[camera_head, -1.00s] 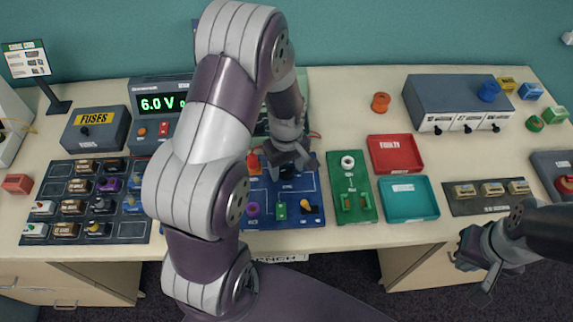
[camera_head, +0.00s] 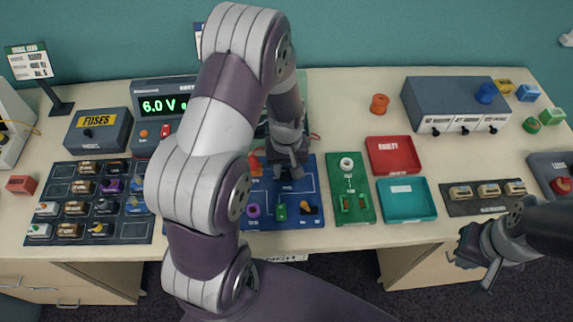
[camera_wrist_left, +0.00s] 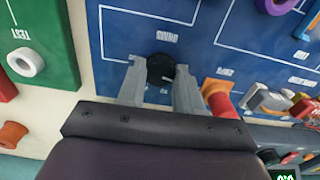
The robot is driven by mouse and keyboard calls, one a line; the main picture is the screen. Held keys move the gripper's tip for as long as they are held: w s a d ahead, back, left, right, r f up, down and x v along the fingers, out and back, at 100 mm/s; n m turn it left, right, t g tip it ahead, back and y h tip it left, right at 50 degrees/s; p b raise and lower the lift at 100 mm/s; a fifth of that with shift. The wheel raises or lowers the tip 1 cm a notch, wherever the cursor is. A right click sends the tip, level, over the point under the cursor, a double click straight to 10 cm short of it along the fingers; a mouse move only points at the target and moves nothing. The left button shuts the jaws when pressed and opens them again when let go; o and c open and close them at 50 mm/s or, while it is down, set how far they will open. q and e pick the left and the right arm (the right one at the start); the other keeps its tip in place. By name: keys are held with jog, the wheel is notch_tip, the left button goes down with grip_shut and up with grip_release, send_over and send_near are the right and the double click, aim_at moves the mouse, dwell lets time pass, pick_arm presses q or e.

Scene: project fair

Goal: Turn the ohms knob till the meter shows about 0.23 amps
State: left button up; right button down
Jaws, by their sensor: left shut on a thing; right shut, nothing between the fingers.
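The ohms knob (camera_wrist_left: 160,69) is a round black knob on the blue circuit board (camera_wrist_left: 120,75), beside its upside-down white label in the left wrist view. My left gripper (camera_head: 291,172) points down at the board and is shut on this knob, one finger on each side. The knob is hidden behind the gripper in the head view. The meter (camera_head: 162,105) at the back shows green digits reading 6.0 V. Its amps figure is hidden behind my left arm. My right gripper (camera_head: 476,268) is shut and empty off the table's front edge, at the right.
An orange-red part (camera_head: 254,165) stands on the board close to my left gripper. A green test board (camera_head: 348,188), a red tray (camera_head: 394,155) and a teal tray (camera_head: 406,200) lie to the right.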

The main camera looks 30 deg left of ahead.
aim_at(286, 171)
pick_arm(q)
jog(key=shift+m+p, duration=0.3)
jog(key=shift+m, duration=0.7)
jog(key=shift+w, duration=0.1)
jog(key=o, duration=1)
notch_tip(286, 171, up, 13)
jog(key=shift+f+b, duration=0.1)
jog(key=shift+b, duration=0.35)
